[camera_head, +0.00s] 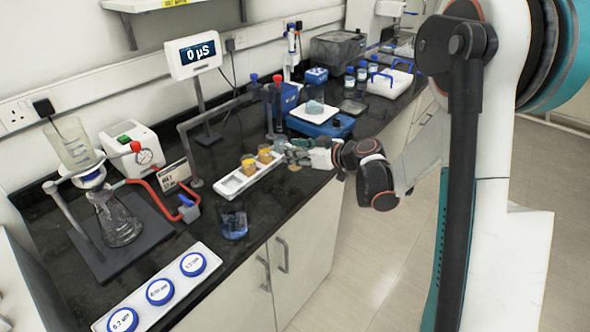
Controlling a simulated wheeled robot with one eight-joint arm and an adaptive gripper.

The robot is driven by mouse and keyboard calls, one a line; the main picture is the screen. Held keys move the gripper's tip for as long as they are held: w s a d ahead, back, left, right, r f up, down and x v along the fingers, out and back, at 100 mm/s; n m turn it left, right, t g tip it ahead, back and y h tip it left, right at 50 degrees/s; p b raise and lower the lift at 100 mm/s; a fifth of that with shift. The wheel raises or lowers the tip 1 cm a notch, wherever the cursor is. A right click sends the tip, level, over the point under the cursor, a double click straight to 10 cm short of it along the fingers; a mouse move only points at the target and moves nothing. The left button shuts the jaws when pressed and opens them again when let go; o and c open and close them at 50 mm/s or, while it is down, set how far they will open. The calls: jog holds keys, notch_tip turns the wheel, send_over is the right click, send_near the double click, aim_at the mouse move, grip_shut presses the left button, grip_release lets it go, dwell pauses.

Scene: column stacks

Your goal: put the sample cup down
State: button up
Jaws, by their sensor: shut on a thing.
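My gripper (291,154) reaches in from the right, low over the front edge of the dark bench. It is shut on a sample cup at the right end of the white tray (233,186). Two small cups with orange-yellow contents show at that end, a left one (248,165) and a right one (265,154). The right one is closest to my fingers. The fingers are small here and hide the grip, so I cannot tell exactly which cup is held or whether its base touches the tray.
A blue device with a white plate (315,116) is behind my gripper. A meter display (193,54) on a post and a filter flask (117,220) stand farther left.

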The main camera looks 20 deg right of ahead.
jog(key=shift+f+b, duration=0.8)
jog(key=shift+f, duration=1.6)
jog(key=shift+f, duration=0.15)
jog(key=o, duration=1.1)
jog(key=shift+s+d+r, duration=0.15)
jog(key=shift+r, duration=0.15)
jog(key=p+v, duration=0.3)
jog(key=v, duration=0.8)
jog(key=shift+s+d, duration=0.2)
jog(key=shift+s, duration=0.05)
